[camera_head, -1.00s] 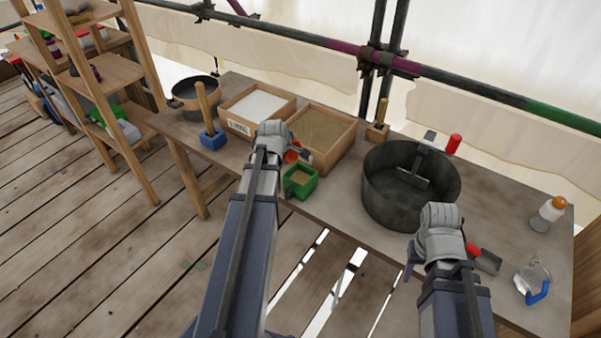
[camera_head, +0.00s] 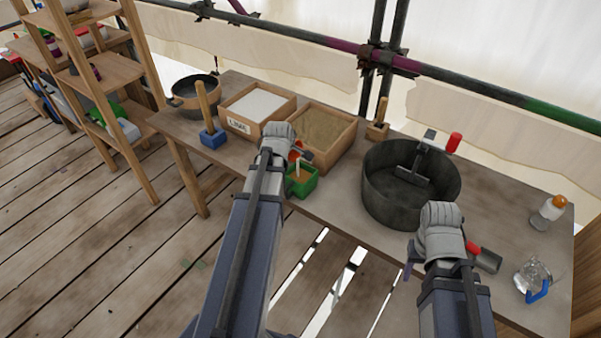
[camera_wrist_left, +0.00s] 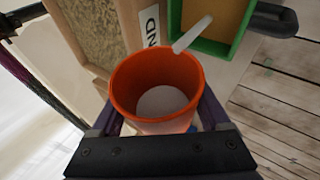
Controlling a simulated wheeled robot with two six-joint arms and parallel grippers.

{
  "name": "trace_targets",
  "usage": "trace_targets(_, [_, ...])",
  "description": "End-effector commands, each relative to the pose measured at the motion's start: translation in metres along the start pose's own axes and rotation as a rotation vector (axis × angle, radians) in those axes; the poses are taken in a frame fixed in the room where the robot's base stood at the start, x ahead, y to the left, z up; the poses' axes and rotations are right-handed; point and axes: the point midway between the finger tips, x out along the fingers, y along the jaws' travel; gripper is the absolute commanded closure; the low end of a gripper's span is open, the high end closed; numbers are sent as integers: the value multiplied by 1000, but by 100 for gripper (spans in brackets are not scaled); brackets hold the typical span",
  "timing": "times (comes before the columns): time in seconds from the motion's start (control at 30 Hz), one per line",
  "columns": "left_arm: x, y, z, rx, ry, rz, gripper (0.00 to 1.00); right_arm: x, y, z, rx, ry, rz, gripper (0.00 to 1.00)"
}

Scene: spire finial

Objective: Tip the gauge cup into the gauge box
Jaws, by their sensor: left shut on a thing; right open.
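The orange gauge cup (camera_wrist_left: 158,84) is between the fingers of my left gripper (camera_wrist_left: 158,118), which is shut on it. Pale material lies in the bottom of the cup. In the head view only a bit of the cup (camera_head: 295,152) shows past my left wrist. The green gauge box (camera_head: 301,181) stands at the table's front edge just beside the cup; it also shows in the left wrist view (camera_wrist_left: 207,47), with tan inside. A pale streak (camera_wrist_left: 192,34) runs from the cup's rim towards the box, like a thin stream. My right gripper (camera_head: 438,245) is open, its fingers mostly hidden.
Behind are the lime box (camera_head: 238,125) and a sand-filled box (camera_head: 308,153). A large dark tub (camera_head: 385,205) stands between the arms.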

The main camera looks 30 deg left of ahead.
Motion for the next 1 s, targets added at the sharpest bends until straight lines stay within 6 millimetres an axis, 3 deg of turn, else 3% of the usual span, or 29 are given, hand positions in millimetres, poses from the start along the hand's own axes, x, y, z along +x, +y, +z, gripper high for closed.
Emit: trace_targets(1.0, [4, -3, 2, 46, 68, 16, 75, 11, -1, -1, 0, 0, 0, 50])
